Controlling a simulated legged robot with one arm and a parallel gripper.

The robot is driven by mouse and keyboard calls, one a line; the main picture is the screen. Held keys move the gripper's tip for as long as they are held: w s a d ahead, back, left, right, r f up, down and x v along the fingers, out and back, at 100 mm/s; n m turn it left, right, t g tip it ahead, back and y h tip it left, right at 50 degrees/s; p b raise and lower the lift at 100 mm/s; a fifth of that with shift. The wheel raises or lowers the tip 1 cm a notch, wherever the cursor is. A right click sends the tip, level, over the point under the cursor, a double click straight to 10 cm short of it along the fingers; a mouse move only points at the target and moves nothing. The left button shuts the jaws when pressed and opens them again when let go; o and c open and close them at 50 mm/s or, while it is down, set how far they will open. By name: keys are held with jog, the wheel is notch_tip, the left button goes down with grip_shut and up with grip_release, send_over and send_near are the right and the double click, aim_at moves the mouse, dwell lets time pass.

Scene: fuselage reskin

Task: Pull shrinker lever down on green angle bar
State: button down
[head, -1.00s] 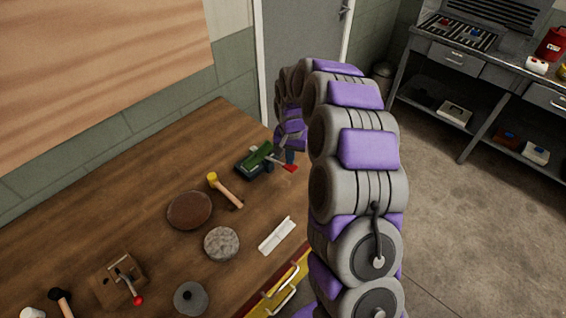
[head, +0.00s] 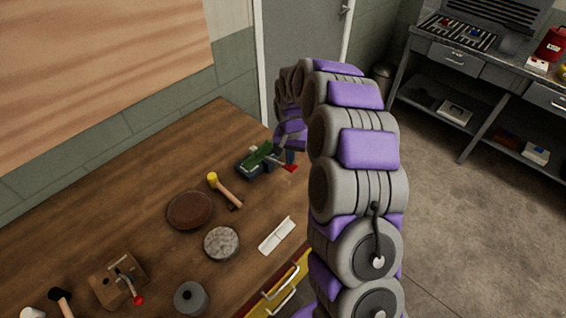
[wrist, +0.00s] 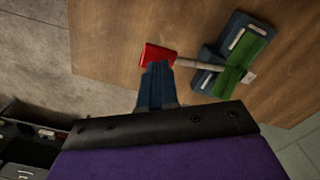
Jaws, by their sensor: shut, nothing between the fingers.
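The shrinker (head: 248,170) is a dark blue tool at the far right end of the wooden bench, and it also shows in the wrist view (wrist: 208,82). The green angle bar (head: 258,155) lies on the shrinker's head; in the wrist view it is a green strip (wrist: 250,52). The shrinker lever (wrist: 190,63) is a grey rod with a red handle (wrist: 153,55) sticking out over the bench edge. My gripper (wrist: 157,72) is shut and empty, its fingertips overlapping the red handle's near side. I cannot tell whether they touch.
The bench (head: 130,200) holds a yellow-headed mallet (head: 224,190), a brown round pad (head: 190,210), a grey disc (head: 221,243), a white angle piece (head: 277,235) and a second red-handled tool (head: 118,280). A metal workbench (head: 470,70) stands across open floor (head: 480,220).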

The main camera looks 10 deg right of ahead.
aim_at(290, 168)
jog(key=shift+f, duration=0.1)
jog(key=shift+f+b, duration=0.35)
jog(key=shift+f, duration=2.85)
jog(key=shift+r, duration=0.15)
jog(key=shift+r+p, duration=1.7)
jog(key=shift+r, duration=3.75)
